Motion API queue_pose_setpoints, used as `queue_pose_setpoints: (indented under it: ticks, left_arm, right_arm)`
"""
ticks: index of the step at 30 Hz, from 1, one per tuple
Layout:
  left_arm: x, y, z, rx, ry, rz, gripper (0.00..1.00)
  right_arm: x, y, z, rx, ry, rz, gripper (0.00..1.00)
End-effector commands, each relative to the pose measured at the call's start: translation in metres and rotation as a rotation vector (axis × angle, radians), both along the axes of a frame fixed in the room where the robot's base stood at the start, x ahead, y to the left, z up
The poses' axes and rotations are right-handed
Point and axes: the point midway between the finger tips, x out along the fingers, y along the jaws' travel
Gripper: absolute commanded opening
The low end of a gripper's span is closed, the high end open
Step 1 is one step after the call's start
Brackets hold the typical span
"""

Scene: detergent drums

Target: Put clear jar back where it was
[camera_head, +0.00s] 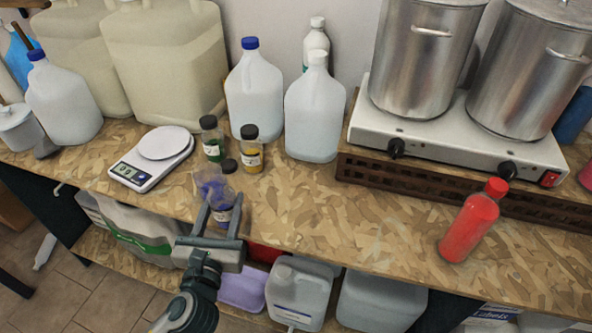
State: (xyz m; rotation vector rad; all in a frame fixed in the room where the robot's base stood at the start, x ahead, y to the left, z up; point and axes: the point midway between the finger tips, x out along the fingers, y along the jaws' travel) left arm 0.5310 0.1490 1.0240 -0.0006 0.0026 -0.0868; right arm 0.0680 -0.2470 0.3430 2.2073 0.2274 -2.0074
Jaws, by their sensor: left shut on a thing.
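My left gripper (221,214) reaches up from below to the front edge of the wooden bench. It is shut on a clear jar (211,185) with blue-purple contents. The jar is see-through and partly covered by the fingers, so its exact tilt and whether it touches the bench are hard to tell. A loose black lid (230,166) lies on the bench just behind. A jar with green contents (213,140) and a jar with yellow contents (251,150), both black-lidded, stand behind it. My right gripper is not in view.
A white scale (152,157) stands left of the jars. White jugs (255,90) (313,110) stand behind. A hot plate (450,135) with two steel pots is at right, and a red bottle (470,225) stands in front. The bench middle (310,210) is clear.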

Motion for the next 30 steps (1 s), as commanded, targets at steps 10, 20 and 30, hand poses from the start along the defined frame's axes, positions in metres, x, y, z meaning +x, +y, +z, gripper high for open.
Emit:
queue_pose_setpoints:
  ticks: [10,20,30]
  left_arm:
    - [0.074,-0.062,0.031,-0.002,-0.005,-0.094,0.17]
    - [0.139,-0.126,0.071,0.001,-0.003,-0.193,0.17]
    - [0.16,-0.148,0.086,-0.001,0.0,-0.227,0.17]
  right_arm:
    - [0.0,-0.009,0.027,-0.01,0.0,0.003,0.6]
    - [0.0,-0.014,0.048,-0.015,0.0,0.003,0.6]
    - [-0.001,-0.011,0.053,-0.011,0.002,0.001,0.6]
